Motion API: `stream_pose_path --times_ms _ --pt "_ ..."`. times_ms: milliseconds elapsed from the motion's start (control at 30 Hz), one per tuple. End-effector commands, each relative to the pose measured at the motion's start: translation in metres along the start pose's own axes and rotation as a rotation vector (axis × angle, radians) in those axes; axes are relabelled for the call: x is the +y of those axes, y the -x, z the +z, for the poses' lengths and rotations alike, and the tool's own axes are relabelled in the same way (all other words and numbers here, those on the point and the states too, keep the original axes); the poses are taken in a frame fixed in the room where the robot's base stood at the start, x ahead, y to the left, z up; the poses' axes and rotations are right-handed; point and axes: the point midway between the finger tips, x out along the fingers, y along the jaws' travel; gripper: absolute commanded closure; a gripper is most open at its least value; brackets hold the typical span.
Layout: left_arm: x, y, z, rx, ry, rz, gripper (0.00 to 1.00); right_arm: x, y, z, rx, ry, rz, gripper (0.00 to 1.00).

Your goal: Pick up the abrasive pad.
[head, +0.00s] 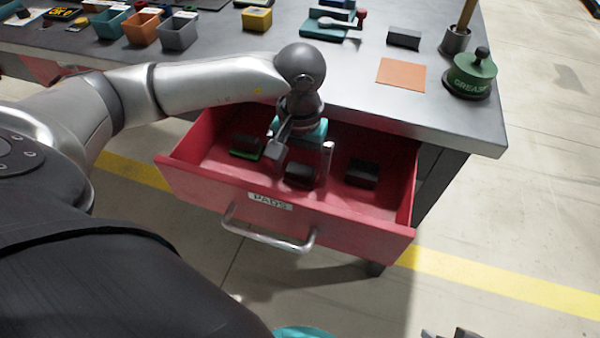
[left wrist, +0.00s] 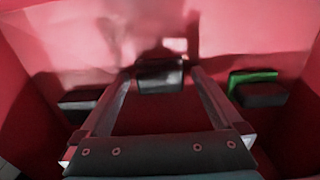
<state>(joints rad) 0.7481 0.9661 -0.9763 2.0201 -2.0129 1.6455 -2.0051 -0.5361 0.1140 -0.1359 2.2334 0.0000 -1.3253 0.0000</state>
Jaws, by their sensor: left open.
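A pulled-out red drawer (head: 225,183) labelled PADS holds three dark blocks. The left one is a dark pad with a green layer (head: 247,147); it also shows at right in the left wrist view (left wrist: 262,92). A plain dark block (head: 299,176) lies in the middle, and another dark block (head: 361,173) lies at right. I cannot tell for certain which is the abrasive pad. My left gripper (head: 301,158) points down into the drawer, open, above the middle block. In the left wrist view, that block (left wrist: 160,78) shows between the fingertips; contact is unclear.
The drawer walls and front handle (head: 270,237) surround the left gripper closely. The grey workbench (head: 350,95) above holds an orange square (head: 402,74), a green grease pot (head: 471,76), another dark block (head: 404,38) and several small bins. Dark parts at the bottom edge may be my right gripper.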

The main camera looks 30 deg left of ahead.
Motion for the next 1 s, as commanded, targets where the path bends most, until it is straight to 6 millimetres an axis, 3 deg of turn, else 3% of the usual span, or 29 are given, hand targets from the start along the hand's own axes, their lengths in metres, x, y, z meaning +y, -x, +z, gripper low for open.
stream_pose_path --times_ms 200,900,1000 --pt "0.0001 0.0001 0.0 0.0 0.0 0.0 0.01 0.0002 0.0005 0.0 0.0 0.0 0.0 0.5" --pt "0.0 0.0005 -0.0002 0.001 0.0 0.0 0.8 0.0002 0.0001 0.0001 -0.001 0.0 0.0 0.5" --pt "0.0 0.0007 -0.0003 0.001 0.0 0.0 0.83 0.0001 0.0 0.0001 0.0 0.0 0.0 0.5"
